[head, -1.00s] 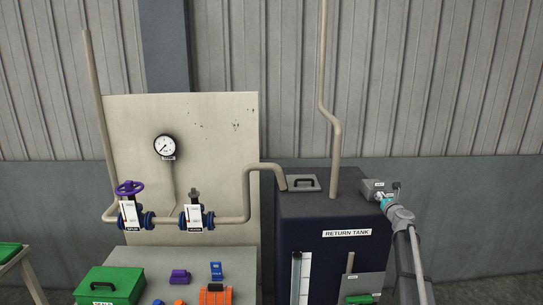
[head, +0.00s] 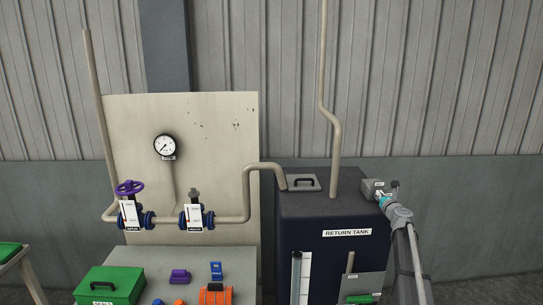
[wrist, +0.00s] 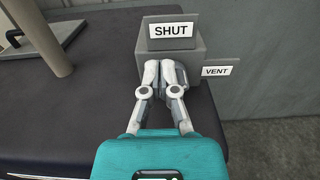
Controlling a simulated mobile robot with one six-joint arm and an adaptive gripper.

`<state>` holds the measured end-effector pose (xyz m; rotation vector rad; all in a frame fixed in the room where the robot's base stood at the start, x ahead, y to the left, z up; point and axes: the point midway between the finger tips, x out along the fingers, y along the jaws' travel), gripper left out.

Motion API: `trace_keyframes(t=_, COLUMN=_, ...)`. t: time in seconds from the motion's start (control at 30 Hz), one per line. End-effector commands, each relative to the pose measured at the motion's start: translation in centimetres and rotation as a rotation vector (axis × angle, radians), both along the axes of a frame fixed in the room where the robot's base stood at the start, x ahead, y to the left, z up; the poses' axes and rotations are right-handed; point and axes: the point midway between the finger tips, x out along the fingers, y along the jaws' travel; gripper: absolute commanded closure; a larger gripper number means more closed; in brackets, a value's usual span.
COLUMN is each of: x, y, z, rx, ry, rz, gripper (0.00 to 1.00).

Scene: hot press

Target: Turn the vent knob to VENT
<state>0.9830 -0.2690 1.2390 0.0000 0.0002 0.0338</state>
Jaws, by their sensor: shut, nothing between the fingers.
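A grey vent box (head: 374,185) sits on the back right corner of the dark return tank (head: 290,230). In the wrist view the box (wrist: 198,38) carries a SHUT label (wrist: 171,31) on top and a VENT label (wrist: 217,71) on its right side. My gripper (wrist: 167,66) is shut, with its fingertips together at the near face of the box, under the SHUT label. The knob is not visible; the fingers cover that part of the box. In the head view my gripper (head: 386,199) is at the box's near right side, small and partly unclear.
A lidded hatch with a handle (head: 304,183) and a tall bent pipe (head: 332,120) stand on the tank top left of the box. A panel with a gauge (head: 164,147) and valves is further left. Floor right of the tank is clear.

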Motion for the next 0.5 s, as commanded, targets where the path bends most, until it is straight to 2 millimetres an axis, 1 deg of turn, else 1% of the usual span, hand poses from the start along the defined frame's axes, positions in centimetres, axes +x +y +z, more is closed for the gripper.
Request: trace_keyframes(t=0.5, x=0.01, y=-0.18, z=-0.45, rx=0.000, ry=0.000, rz=0.000, gripper=1.00)
